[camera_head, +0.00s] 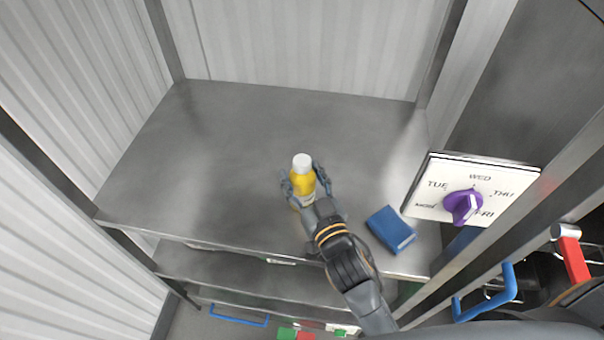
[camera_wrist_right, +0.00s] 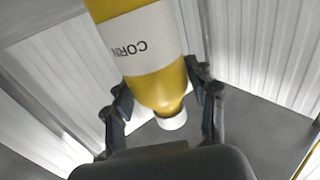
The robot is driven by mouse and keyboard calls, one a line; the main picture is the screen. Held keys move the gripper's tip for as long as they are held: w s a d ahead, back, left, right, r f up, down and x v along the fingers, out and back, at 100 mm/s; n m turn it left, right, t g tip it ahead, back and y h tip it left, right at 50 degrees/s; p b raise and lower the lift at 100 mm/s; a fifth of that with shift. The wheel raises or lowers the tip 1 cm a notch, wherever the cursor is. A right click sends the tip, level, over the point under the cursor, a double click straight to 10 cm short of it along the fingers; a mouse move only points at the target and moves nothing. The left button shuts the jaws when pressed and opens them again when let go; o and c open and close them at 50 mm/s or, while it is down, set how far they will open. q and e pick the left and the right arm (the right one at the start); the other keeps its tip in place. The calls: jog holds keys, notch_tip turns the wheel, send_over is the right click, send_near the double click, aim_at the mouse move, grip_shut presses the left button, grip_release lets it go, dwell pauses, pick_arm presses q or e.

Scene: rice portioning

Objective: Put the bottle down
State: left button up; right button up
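The yellow bottle (camera_head: 303,183) with a white cap and a white label is over the middle of the metal shelf top (camera_head: 220,150), cap up. My right gripper (camera_head: 306,184) reaches in from the front with one finger on each side of the bottle and looks shut on it. In the right wrist view the bottle (camera_wrist_right: 160,80) appears cap down between the fingers of the right gripper (camera_wrist_right: 160,98). I cannot tell whether the bottle's base touches the shelf. My left gripper is out of view.
A blue box (camera_head: 391,229) lies near the front right of the shelf. A white weekday dial panel with a purple knob (camera_head: 462,206) is at the right. The shelf's left and back areas are clear. Posts and corrugated walls surround it.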

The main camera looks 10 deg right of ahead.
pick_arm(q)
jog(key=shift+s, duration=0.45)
pick_arm(e)
jog(key=shift+o, duration=0.8)
jog(key=shift+r, duration=0.2)
jog(key=shift+s+f, duration=0.15)
jog(key=shift+s, duration=0.2)
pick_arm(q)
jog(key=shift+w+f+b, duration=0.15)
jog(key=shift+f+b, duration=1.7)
pick_arm(e)
jog(key=s+d, duration=0.2)
jog(key=s, duration=0.9)
jog(key=shift+s, duration=0.1)
